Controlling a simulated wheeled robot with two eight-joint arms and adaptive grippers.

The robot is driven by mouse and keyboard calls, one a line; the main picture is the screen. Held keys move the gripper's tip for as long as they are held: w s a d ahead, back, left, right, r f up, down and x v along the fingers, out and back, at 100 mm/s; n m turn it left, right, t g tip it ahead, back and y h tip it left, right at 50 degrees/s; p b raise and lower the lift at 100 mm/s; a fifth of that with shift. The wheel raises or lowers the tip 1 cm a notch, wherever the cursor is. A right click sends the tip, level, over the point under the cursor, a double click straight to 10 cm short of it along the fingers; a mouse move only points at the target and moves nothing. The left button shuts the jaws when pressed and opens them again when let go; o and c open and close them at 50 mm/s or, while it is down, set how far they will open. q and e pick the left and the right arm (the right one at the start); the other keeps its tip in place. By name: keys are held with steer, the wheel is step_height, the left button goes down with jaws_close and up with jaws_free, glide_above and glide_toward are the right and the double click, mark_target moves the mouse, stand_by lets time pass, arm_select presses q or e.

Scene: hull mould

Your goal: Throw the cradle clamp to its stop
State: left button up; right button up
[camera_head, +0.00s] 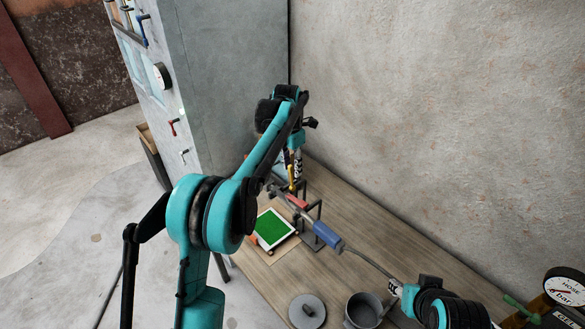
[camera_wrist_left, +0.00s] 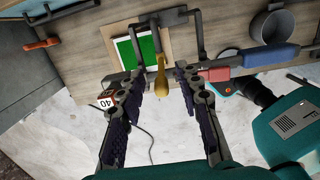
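The cradle clamp shows as a yellow, bulb-ended handle (camera_wrist_left: 160,78) on a grey metal frame (camera_wrist_left: 197,38). In the head view the handle (camera_head: 291,185) is partly hidden by my left gripper (camera_head: 294,178), which comes down from above. In the left wrist view that gripper (camera_wrist_left: 160,72) has its two dark fingers wide apart. The handle lies between them in the picture, with a gap on both sides. A long tool with a red part (camera_head: 298,201) and a blue grip (camera_head: 327,237) rests at the frame. My right gripper (camera_head: 396,287) is at the lower right; its fingers cannot be made out.
A white-framed green panel (camera_head: 272,229) lies on the wooden bench beside the frame. A grey pot (camera_head: 364,310) and a round lid (camera_head: 307,311) stand nearer. A grey cabinet (camera_head: 225,70) and the wall bound the bench. A gauge (camera_head: 566,286) is at lower right.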

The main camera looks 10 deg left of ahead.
arm_select(q)
step_height(320, 180, up, 11)
steer(key=shift+s+a, duration=0.2)
steer(key=shift+s, duration=0.1)
steer(key=shift+f, duration=0.2)
